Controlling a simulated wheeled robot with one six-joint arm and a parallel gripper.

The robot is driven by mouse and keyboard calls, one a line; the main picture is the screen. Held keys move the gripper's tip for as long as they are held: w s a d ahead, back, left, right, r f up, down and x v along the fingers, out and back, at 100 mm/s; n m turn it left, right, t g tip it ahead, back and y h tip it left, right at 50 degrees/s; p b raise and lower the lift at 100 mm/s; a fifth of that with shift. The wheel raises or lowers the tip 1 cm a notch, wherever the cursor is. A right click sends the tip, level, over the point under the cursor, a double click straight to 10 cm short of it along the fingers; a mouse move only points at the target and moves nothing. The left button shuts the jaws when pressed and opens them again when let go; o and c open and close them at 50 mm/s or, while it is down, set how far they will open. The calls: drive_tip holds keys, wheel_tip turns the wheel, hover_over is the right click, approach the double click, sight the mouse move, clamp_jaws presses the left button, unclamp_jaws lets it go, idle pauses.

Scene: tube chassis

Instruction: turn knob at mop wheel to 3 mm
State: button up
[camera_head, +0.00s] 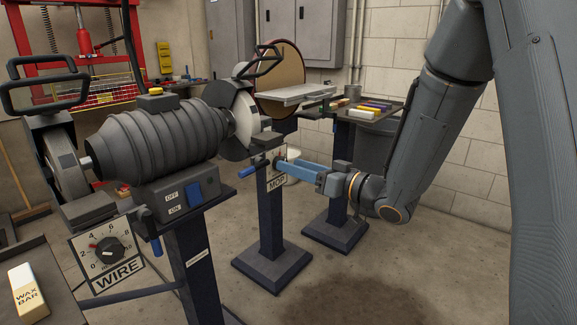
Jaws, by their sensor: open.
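The bench grinder's right side carries a pale round wheel (241,118), the mop wheel by its place above the plate marked MOP (276,184). This small plate is on the grinder's right end, and a dark knob (277,162) shows only in part at the tips of my gripper. My gripper (281,165) has blue fingers reaching left from my arm to the knob. The fingers are open, seen nearly edge on. I cannot tell whether they touch the knob or stand around it. The scale and pointer are too small and covered to read.
A second plate marked WIRE (119,270) has its own dial and black knob (110,249) at the left. A disc sander (280,78) and a side table (355,108) with coloured bars stand behind. A wax bar (29,290) lies at the lower left. The right floor is clear.

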drive_tip(key=shift+x, duration=1.3)
drive_tip(key=c, duration=1.1)
drive_tip(key=shift+o, duration=0.2)
drive_tip(key=shift+n, duration=0.4)
drive_tip(key=shift+s+a+f+n+b, duration=0.1)
drive_tip(key=shift+n+b, duration=1.4)
drive_tip(key=shift+n, duration=1.95)
drive_tip(key=shift+s+a+n+b, duration=0.15)
drive_tip(key=shift+n+b, duration=1.35)
drive_tip(key=shift+n, duration=1.95)
